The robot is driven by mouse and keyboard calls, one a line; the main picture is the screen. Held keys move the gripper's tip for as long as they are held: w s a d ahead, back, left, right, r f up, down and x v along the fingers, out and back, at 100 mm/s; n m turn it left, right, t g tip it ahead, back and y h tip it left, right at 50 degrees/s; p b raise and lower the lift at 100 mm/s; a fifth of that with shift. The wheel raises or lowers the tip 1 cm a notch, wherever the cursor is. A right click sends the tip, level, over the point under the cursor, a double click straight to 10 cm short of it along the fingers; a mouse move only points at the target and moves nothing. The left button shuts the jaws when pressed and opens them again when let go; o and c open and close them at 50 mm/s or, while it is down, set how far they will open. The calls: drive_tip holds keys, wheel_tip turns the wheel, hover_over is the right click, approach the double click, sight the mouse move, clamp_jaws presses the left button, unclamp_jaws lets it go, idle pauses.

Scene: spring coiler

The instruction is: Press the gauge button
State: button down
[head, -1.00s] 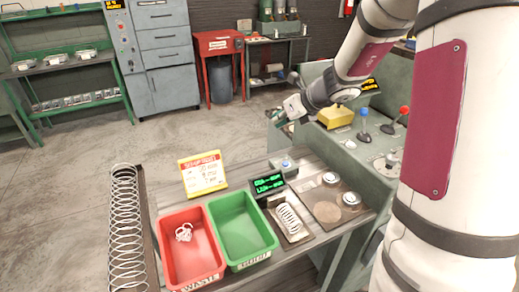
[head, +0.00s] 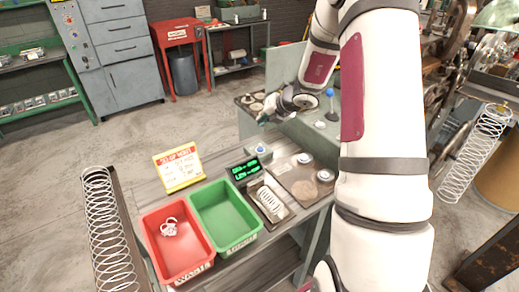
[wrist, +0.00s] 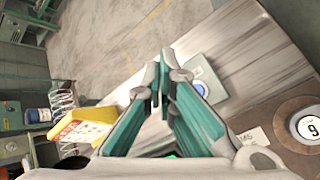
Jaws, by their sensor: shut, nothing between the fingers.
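The gauge's black display (head: 246,170) shows green text and stands at the back of a plate carrying a small spring (head: 269,201). Behind the display is a grey box with a blue-and-white button (head: 260,148).
A red bin (head: 152,243) holding a tangled white wire and an empty green bin (head: 226,215) stand front left. A yellow sign (head: 178,168) stands behind them. Round weights (head: 304,158) sit right of the display. A long coil (head: 108,230) lies at left.

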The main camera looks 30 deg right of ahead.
drive_tip(key=b, duration=0.6)
hover_over(262, 148)
wheel_tip(262, 148, down, 7)
drive_tip(key=shift+w+d, duration=0.1)
drive_tip(key=shift+w, duration=0.05)
drive_tip(key=shift+f+b, duration=0.45)
drive_tip(key=shift+f, duration=0.3)
drive_tip(key=shift+f, duration=0.1)
idle(0.4)
drive_tip(key=shift+f+b, duration=0.3)
drive_tip(key=shift+b, duration=0.1)
drive_tip(key=shift+f+b, duration=0.4)
idle(0.7)
drive_tip(key=shift+r, duration=0.1)
drive_tip(key=shift+r+p, duration=0.7)
